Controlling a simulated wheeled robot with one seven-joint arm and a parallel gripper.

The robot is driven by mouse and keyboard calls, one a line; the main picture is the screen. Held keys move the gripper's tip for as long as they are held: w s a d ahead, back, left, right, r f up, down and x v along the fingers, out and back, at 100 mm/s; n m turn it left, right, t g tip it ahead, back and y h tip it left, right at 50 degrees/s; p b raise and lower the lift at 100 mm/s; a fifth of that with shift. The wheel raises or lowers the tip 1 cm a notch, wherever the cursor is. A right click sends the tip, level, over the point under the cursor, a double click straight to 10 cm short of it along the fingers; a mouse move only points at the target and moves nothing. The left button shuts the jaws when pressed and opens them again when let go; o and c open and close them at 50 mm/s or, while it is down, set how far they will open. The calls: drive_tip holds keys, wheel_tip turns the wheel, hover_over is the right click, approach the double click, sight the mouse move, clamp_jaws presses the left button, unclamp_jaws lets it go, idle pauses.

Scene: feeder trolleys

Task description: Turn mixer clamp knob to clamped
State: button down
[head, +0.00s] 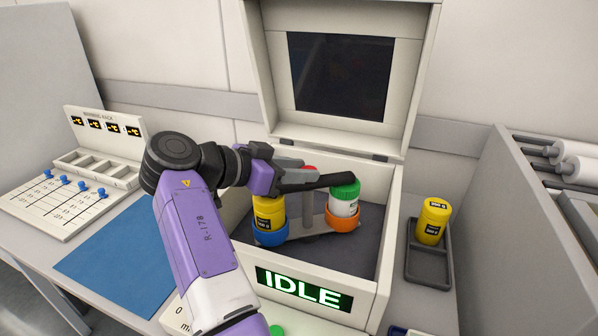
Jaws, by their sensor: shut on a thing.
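The mixer (385,250) stands open in the head view, its lid raised. The red clamp knob (309,168) is at the top of the grey central post (308,208) inside; only a small red part shows. My gripper (312,178) reaches in from the left and is shut on the knob, its dark fingers hiding most of it. A yellow jar (268,210) sits in a blue cup (270,237) left of the post. A white jar with a green lid (344,190) sits in an orange cup (342,222) on the right. The knob's setting cannot be read.
The mixer's front display (303,289) reads IDLE. A yellow weight-like jar (433,221) stands in a dark tray (428,270) on the right. A blue mat (115,250) and a warming rack (100,160) are at left. A grey trolley wall (510,230) bounds the right.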

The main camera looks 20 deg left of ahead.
drive_tip(key=shift+f, duration=0.2)
drive_tip(key=c, duration=1)
unclamp_jaws()
drive_tip(key=shift+o, duration=0.2)
drive_tip(key=shift+r, duration=0.1)
drive_tip(key=shift+s+a+r, duration=0.2)
drive_tip(key=shift+s, duration=0.1)
drive_tip(key=v, duration=0.7)
